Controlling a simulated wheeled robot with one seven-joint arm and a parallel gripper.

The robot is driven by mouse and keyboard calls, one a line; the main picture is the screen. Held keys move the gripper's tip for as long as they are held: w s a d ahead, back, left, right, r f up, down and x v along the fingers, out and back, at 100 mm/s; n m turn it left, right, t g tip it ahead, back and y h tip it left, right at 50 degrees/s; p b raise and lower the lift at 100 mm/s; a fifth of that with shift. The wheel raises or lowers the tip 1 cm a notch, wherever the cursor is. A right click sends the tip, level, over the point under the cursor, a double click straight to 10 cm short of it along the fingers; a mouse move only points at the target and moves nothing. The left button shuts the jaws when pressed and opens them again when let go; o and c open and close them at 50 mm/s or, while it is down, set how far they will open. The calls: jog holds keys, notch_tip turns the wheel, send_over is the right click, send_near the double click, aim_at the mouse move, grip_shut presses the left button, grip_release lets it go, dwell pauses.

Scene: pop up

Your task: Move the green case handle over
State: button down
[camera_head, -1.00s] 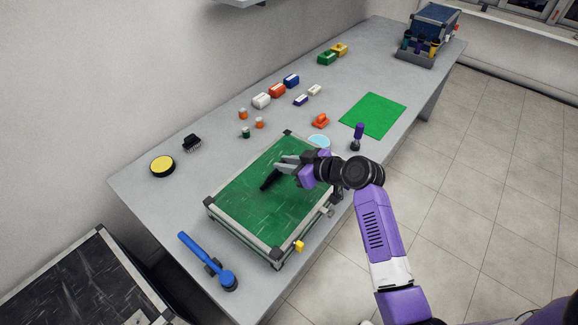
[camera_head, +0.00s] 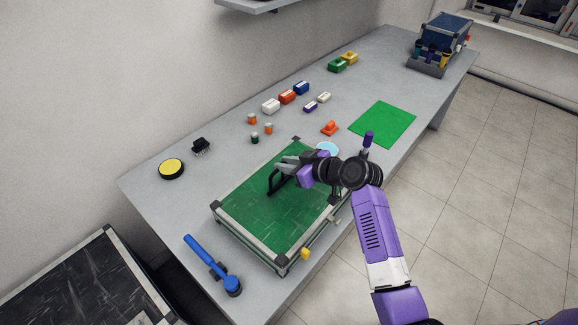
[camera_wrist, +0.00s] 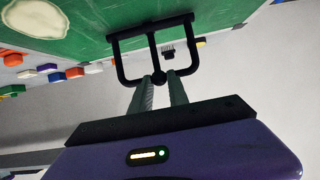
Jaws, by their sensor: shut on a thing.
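The green case (camera_head: 255,215) with grey edges lies on the table, its green top facing up. Its black handle (camera_head: 272,184) stands up from the middle of the top. My gripper (camera_head: 284,164) is above the case, coming from the right, and is shut on the handle. In the wrist view the black handle frame (camera_wrist: 122,62) shows in front of the green top, with my two grey fingertips (camera_wrist: 159,80) at the round knob on its bar.
A blue-handled tool (camera_head: 208,262) lies left of the case. A purple-topped tool (camera_head: 368,139) and an orange piece (camera_head: 329,128) stand beyond it. Several small coloured blocks, a yellow round tin (camera_head: 172,168) and a green mat (camera_head: 383,124) lie farther back.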

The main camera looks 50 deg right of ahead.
jog(key=shift+w, duration=0.7)
jog(key=c, duration=1.2)
grip_release()
jog(key=shift+s, duration=0.1)
jog(key=b+v, duration=0.1)
jog(key=v, duration=0.6)
jog(key=shift+s+r, duration=0.15)
jog(key=shift+s, duration=0.15)
